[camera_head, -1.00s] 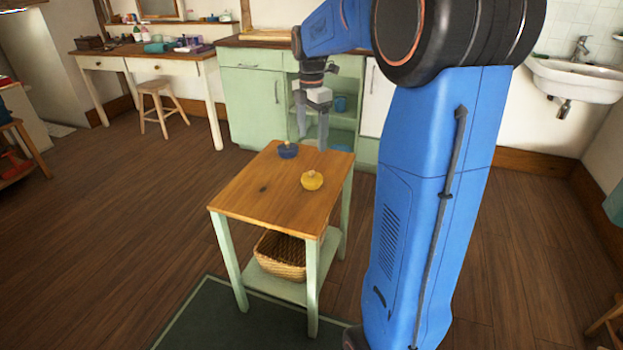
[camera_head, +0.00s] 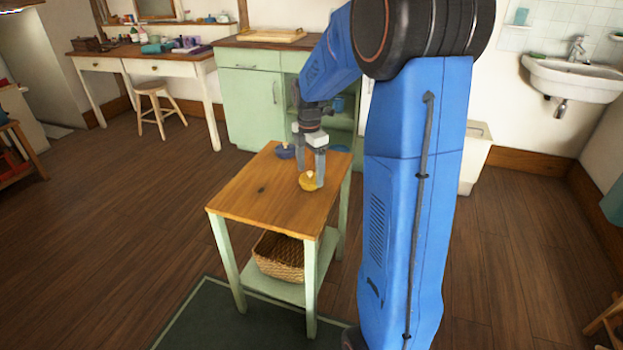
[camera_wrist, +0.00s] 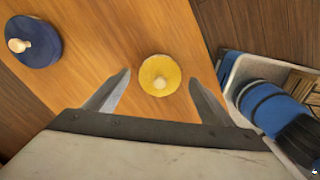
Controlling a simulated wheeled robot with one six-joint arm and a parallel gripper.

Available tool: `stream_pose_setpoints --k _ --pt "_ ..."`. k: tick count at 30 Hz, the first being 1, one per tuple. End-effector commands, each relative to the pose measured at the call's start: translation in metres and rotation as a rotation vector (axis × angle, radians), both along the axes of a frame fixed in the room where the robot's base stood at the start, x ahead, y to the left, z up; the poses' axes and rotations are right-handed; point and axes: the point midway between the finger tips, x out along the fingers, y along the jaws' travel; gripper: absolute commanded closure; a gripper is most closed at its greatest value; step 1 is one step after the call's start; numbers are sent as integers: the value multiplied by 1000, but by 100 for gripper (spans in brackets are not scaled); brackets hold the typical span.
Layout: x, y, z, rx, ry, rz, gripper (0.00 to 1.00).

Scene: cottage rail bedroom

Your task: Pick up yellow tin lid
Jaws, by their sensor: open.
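The yellow tin lid (camera_head: 308,181) is round with a pale knob and lies on the wooden top of a small table (camera_head: 262,193). In the wrist view the yellow lid (camera_wrist: 160,75) sits just beyond and between my two open fingers. My gripper (camera_head: 310,170) points down over the table at the lid, its fingers apart, with one partly covering the lid in the head view. I cannot tell whether a finger touches it. A blue lid (camera_wrist: 34,42) with a pale knob lies to the left in the wrist view; in the head view the blue lid (camera_head: 285,152) is behind my gripper.
A wicker basket (camera_head: 279,257) sits on the table's lower shelf. A green cabinet (camera_head: 248,100) stands behind the table. A desk (camera_head: 140,62) and stool (camera_head: 160,108) are at the back left, a sink (camera_head: 578,78) at the right. The table's front left is clear.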

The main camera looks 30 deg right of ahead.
Motion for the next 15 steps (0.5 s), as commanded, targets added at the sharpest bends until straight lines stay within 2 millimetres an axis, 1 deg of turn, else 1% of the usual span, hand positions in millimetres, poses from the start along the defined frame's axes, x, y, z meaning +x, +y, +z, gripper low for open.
stream_pose_setpoints --k 1,4,11,12,14,15 --pt "-1 0 -6 1 3 0 24" --pt "0 0 -12 0 1 0 24" --pt "0 0 -14 0 -1 0 24" --pt "0 0 -14 0 0 0 26" --pt "0 0 -14 0 0 0 41" --pt "0 0 -14 0 0 0 50"
